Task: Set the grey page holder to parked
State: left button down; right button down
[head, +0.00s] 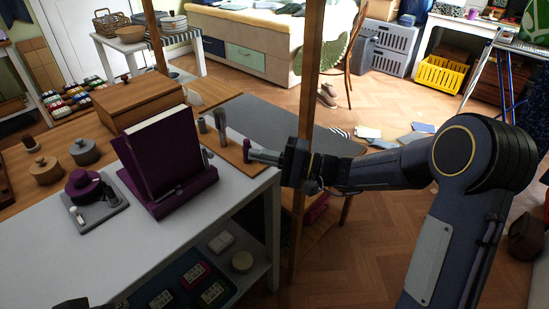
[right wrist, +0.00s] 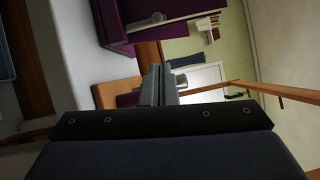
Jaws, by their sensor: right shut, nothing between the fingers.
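A purple book stand (head: 200,183) on the white table holds an upright book with pale pages. My right gripper (head: 256,156) is shut and empty, right of the stand near the table's right edge. Its closed fingers (right wrist: 160,82) show in the right wrist view. It is apart from the page holder.
Grey upright fittings on a wooden board (head: 228,147) stand close to my right fingertips. A wooden box (head: 140,97) is behind the stand. A purple-topped knob on a grey plate (head: 95,205) is left of it. A wooden post (head: 305,90) rises near my right gripper.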

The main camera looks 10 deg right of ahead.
jog(key=x, duration=0.4)
jog(key=shift+s+a+r, duration=0.1)
jog(key=shift+s+a, duration=0.15)
jog(key=shift+a, duration=0.3)
jog(key=shift+s+a+r, duration=0.1)
jog(key=shift+s+a, duration=0.15)
jog(key=shift+a, duration=0.3)
jog(key=shift+s+a+r, duration=0.1)
jog(key=shift+s+a, duration=0.1)
jog(key=shift+a, duration=0.45)
jog(key=shift+s+a+r+n+b, duration=0.1)
jog(key=shift+n+b, duration=0.2)
jog(key=shift+b, duration=0.05)
